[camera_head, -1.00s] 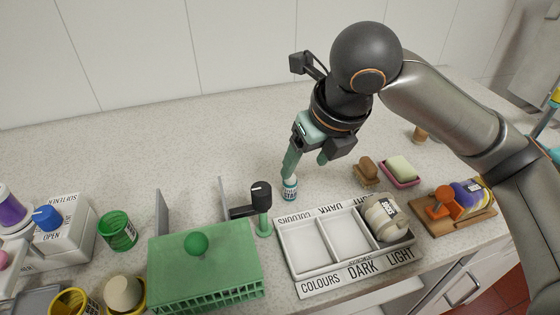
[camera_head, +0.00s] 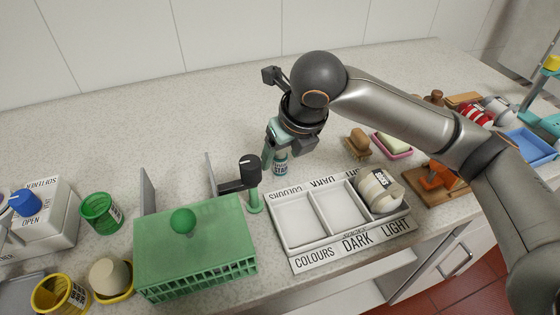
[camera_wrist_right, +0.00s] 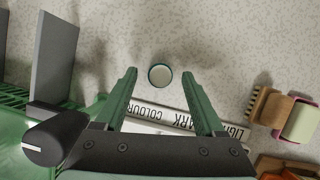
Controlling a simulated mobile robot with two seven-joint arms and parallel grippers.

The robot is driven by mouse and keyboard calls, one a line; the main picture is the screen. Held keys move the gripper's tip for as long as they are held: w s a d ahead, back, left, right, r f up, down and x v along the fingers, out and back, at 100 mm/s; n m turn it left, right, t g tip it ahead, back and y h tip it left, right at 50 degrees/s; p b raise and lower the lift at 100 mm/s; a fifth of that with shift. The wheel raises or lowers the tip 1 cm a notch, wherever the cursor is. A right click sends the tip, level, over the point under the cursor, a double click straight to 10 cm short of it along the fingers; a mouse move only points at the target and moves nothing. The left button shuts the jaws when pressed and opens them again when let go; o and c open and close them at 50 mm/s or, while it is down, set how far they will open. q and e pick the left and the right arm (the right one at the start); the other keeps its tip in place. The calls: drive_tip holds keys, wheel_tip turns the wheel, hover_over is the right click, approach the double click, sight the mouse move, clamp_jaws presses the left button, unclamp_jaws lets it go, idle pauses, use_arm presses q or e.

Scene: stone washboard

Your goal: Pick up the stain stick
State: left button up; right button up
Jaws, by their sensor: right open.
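The stain stick (camera_head: 281,164) is a small upright cylinder with a pale, teal-edged end and a label. It stands on the counter behind the sorting tray. In the right wrist view its round top (camera_wrist_right: 160,76) shows between the two fingertips, with a gap on each side. My right gripper (camera_head: 278,156) is open and comes down from above, with its green fingers around the stick's upper part. Whether a finger touches it, I cannot tell in the head view. My left gripper is out of view.
A white tray (camera_head: 296,264) marked COLOURS, DARK and LIGHT lies in front, with a cream bundle (camera_head: 379,190) in it. A green post with a black head (camera_head: 251,170) and a green basket (camera_head: 197,243) stand left. A brush (camera_head: 357,143) and soap dish (camera_head: 391,144) are right.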

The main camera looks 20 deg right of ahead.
drive_tip(key=shift+x, duration=1.05)
clamp_jaws()
